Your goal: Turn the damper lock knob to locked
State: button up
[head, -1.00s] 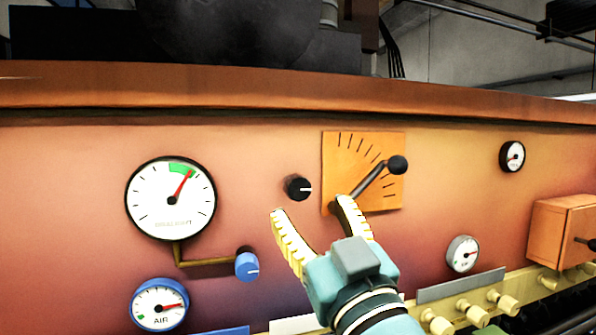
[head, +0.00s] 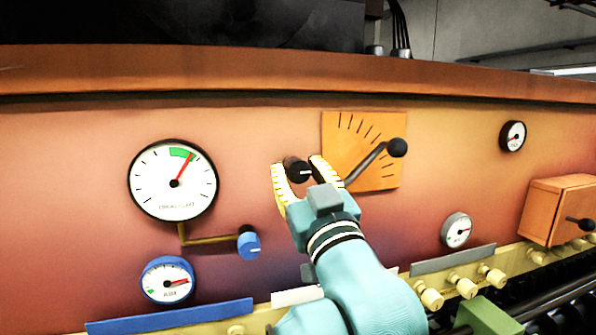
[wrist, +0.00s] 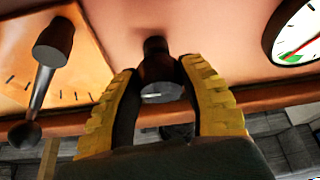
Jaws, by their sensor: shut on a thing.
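The damper lock knob is the small black knob (head: 297,170) with a white pointer line, on the panel just left of the orange damper plate (head: 337,135). Its white line points right in the head view. In the wrist view the knob (wrist: 158,75) sits between the two yellow fingers. My gripper (head: 295,172) is shut on the knob, one finger on each side. The damper lever (head: 368,162) with a black ball end slants up to the right across the plate, close to the right finger; it also shows in the wrist view (wrist: 42,85).
A large draught gauge (head: 172,180) is to the left, with a blue knob (head: 249,245) on a brass pipe below it. A blue-rimmed air gauge (head: 167,281) is lower left. Small gauges (head: 457,231) and an orange box (head: 556,210) are to the right.

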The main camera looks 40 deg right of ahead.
jog(key=shift+n+y, duration=0.3)
jog(key=shift+n, duration=0.2)
jog(key=n+y, duration=0.2)
jog(key=n, duration=0.3)
jog(key=shift+t+b, duration=0.3)
jog(key=shift+b, duration=0.05)
jog(key=n+y, duration=0.1)
jog(key=n, duration=0.2)
jog(key=n+y, duration=0.2)
jog(key=n, duration=0.2)
jog(key=shift+g+y, duration=0.3)
jog(key=shift+g, duration=0.1)
jog(key=n+g+y, duration=0.1)
jog(key=n, duration=0.3)
jog(key=shift+r+n+p, duration=0.15)
jog(key=shift+n+p, duration=0.2)
jog(key=shift+n, duration=0.05)
jog(key=n+g+p, duration=0.1)
jog(key=n+g, duration=0.1)
jog(key=n, duration=0.1)
jog(key=shift+n+y, duration=0.3)
jog(key=shift+n, duration=0.1)
jog(key=shift+w+f, duration=0.1)
jog(key=shift+f, duration=0.1)
jog(key=o, duration=1.2)
jog(key=shift+r, duration=0.1)
